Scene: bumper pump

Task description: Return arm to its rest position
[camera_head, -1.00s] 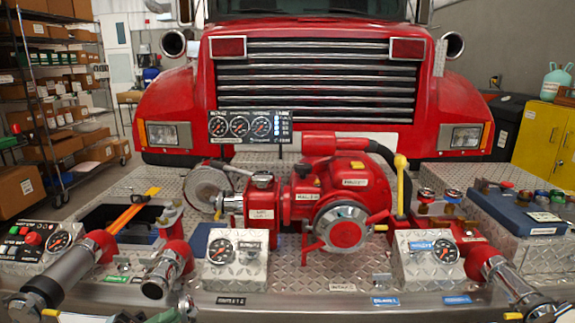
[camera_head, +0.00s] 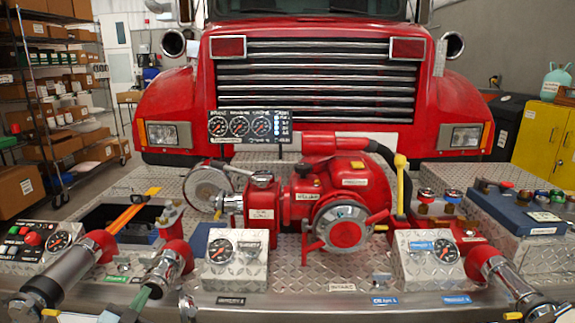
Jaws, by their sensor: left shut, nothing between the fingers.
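My left gripper (camera_head: 140,298) shows only in part at the bottom edge, left of centre. Its narrow greenish fingers are together and hold nothing. They appear in front of the lower end of a red and chrome pipe fitting (camera_head: 177,256); I cannot tell whether they touch it. The rest of my left arm is mostly cut off by the frame. My right gripper is not in view. The red pump (camera_head: 335,197) stands mid-bumper.
Gauge boxes (camera_head: 228,272) and (camera_head: 420,272) flank the pump on the diamond-plate bumper. A grey hose nozzle (camera_head: 75,275) lies at left, and a chrome outlet (camera_head: 505,280) at right. A blue case (camera_head: 520,213) sits far right. Some bare plate shows before the pump.

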